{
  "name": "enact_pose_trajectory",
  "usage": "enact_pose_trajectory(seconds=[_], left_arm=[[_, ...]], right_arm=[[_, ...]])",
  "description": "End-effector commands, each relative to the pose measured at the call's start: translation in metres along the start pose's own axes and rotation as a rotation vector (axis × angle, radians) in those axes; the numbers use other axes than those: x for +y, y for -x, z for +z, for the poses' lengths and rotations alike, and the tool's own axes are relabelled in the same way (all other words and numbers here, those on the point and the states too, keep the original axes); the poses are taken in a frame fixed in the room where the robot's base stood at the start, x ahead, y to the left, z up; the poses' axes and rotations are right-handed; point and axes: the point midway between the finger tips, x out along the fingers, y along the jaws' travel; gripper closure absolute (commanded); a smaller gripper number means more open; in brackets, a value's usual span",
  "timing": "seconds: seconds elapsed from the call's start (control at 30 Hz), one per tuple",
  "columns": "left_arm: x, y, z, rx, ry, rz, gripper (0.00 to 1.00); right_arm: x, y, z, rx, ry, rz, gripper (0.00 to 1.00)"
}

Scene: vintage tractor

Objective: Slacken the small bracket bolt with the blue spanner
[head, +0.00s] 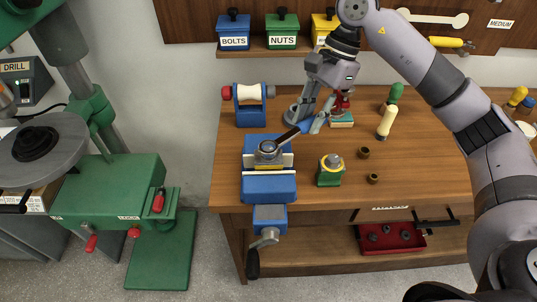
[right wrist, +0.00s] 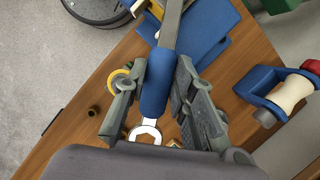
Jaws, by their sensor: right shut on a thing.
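The blue spanner (head: 305,127) is in my right gripper (head: 317,122), over the workbench just behind and right of the blue vise (head: 270,185). In the right wrist view the fingers (right wrist: 163,105) are shut on both sides of its blue sleeve (right wrist: 156,85). Its ring end (right wrist: 145,133) shows below the sleeve, on my side. Its grey shaft (right wrist: 172,20) runs out of the top of that view. In the head view the shaft reaches a round grey part (head: 268,149) at the vise jaws. I cannot tell whether it is seated there or which part is the bracket bolt.
A green block with a yellow ring (head: 330,168) stands right of the vise. Two small brown bushings (head: 373,178) are near it. A spool stand (head: 250,105) is behind the vise. A red item on a teal block (head: 342,116) stands close behind my gripper.

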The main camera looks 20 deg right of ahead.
Motion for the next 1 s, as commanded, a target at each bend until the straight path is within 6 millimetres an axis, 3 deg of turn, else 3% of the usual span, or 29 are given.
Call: enact_pose_trajectory(seconds=[1.0], left_arm=[[0.0, 0.006, -0.001, 0.0, 0.0, 0.0, 0.6]], right_arm=[[0.0, 0.017, 0.006, -0.001, 0.0, -0.002, 1.0]])
